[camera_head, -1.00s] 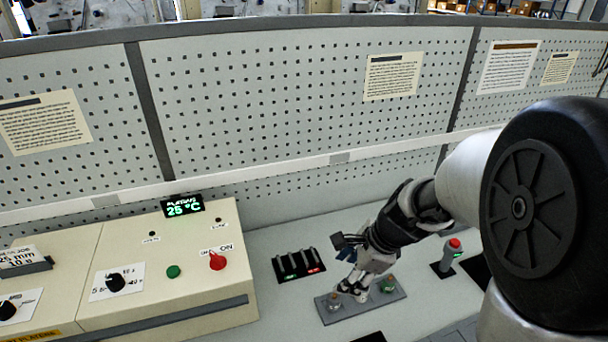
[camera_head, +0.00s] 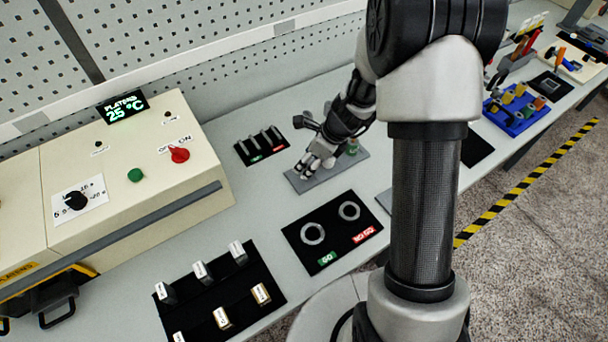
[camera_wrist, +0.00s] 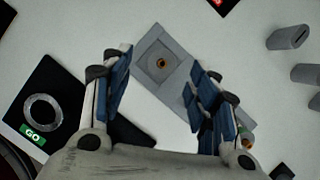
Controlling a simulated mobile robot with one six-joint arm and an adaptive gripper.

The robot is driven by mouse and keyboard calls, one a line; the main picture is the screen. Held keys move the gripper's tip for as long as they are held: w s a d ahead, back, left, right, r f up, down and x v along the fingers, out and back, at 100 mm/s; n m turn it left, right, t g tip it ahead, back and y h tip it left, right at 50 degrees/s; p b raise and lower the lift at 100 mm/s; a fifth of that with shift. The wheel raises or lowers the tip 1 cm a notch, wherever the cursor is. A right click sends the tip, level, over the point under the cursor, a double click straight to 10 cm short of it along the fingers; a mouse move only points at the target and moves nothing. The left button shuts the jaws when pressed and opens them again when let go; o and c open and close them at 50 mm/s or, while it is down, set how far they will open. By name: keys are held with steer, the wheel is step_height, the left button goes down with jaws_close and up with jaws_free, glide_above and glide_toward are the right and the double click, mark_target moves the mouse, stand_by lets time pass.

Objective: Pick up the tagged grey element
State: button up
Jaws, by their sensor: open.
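Several small upright elements with white tags stand on a black mat (camera_head: 200,300) at the lower left of the head view. Some are grey, such as the one at the mat's back right (camera_head: 238,252); others look brass-coloured. I cannot tell which is meant. My gripper (camera_head: 318,163) is open above the left end of a grey plate (camera_head: 300,183). Nothing is held.
A black mat with GO and NO GO rings (camera_head: 312,233) lies in front of the plate. A mat with several rods (camera_head: 258,143) lies behind it. The platen control box (camera_head: 150,185) stands left. A blue tray (camera_head: 515,118) with coloured pieces is far right.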

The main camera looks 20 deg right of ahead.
mark_target(304, 168)
steer(key=b+x, duration=0.2)
steer(key=x, duration=0.3)
steer(key=shift+w+f, duration=0.1)
steer(key=shift+f, duration=0.35)
steer(key=shift+d+r, duration=0.1)
steer(key=shift+c, duration=0.5)
steer(key=c, duration=1.1)
